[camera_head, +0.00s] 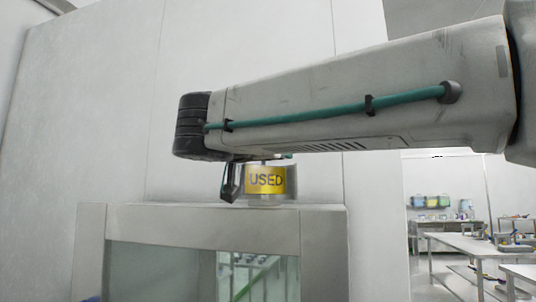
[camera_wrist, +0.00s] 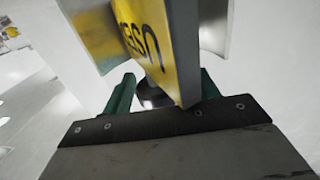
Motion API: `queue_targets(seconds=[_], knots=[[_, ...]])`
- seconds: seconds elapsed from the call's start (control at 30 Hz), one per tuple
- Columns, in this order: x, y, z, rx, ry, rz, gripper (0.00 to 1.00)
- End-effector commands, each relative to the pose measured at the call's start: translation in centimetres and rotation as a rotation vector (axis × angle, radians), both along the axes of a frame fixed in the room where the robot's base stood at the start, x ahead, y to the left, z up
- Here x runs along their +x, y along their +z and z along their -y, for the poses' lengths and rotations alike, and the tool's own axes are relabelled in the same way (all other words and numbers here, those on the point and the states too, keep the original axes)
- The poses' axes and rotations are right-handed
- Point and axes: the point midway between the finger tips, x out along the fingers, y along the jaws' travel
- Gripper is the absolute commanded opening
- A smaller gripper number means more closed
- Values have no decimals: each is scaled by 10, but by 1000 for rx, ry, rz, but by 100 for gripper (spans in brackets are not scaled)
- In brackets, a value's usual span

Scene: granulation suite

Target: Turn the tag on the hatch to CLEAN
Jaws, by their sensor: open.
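The tag (camera_head: 266,181) is a yellow plate reading USED, set on a silvery round mount (camera_head: 268,201) on top of the hatch (camera_head: 215,214). In the wrist view the yellow tag (camera_wrist: 162,45) is close up and edge-on, its lettering on one face. My gripper (camera_wrist: 165,92) is open, with one green-padded finger on each side of the tag. I cannot tell whether either finger touches it. In the head view one dark finger shows just left of the tag; the other is hidden behind my arm.
The hatch has a pale frame around a glass pane (camera_head: 180,270). A light wall panel (camera_head: 100,130) rises behind it. At the right, a room beyond holds tables (camera_head: 470,242) and several coloured bins (camera_head: 432,202).

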Motion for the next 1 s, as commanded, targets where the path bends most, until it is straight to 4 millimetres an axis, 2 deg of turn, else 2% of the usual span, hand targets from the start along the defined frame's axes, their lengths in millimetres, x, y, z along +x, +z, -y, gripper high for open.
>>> queue_targets(seconds=[0.1,0.13,0.27,0.3,0.67,1.0], knots=[[0,0,0,0,0,0,59],[0,0,0,0,0,0,54],[0,0,0,0,0,0,18],[0,0,0,0,0,0,15],[0,0,0,0,46,0,15],[0,0,-2,1,279,0,15]])
